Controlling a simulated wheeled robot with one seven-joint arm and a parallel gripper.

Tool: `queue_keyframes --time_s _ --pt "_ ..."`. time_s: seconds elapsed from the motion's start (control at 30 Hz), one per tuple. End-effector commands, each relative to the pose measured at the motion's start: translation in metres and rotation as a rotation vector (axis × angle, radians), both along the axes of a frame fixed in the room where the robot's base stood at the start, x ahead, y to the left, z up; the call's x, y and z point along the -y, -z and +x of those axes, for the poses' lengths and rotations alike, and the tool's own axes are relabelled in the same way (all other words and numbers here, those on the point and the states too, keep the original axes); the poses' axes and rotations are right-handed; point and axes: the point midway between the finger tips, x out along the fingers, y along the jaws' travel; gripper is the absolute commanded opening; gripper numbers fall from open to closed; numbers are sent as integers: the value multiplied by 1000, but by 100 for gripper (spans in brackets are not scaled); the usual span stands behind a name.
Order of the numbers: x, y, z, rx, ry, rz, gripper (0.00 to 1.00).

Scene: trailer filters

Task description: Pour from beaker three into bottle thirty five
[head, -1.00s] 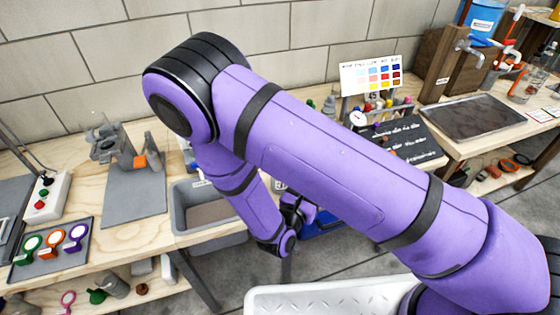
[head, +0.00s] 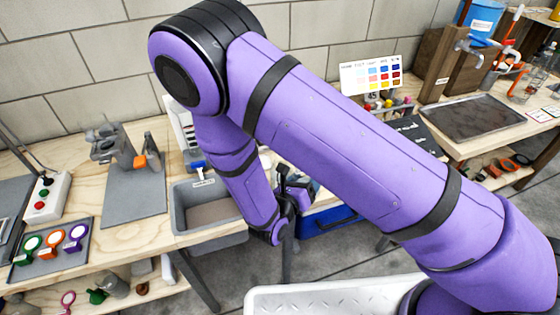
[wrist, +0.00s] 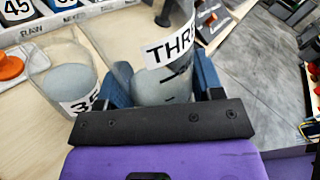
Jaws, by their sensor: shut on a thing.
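My gripper (wrist: 162,85) is shut on a clear beaker (wrist: 176,88) whose label reads "THR" before it is cut off from sight. Grey contents show low in the beaker, between the blue fingers. A clear vessel (wrist: 62,78), its label partly hidden and seeming to read "35", stands just left of the beaker on the wooden surface in the wrist view. It also holds grey material. In the head view my gripper (head: 292,200) is small and partly hidden by my arm, and neither the beaker nor the bottle can be made out there.
A white rack (wrist: 72,24) with numbered labels, one reading "45", stands behind the bottle. An orange object (wrist: 10,66) lies at the left. Grey floor shows at the right in the wrist view.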

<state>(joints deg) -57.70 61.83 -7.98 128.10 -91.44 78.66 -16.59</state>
Motion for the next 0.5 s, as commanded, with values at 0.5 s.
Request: queue_keyframes --time_s 0.5 --pt "-8 -24 8 -180 -1 -186 27"
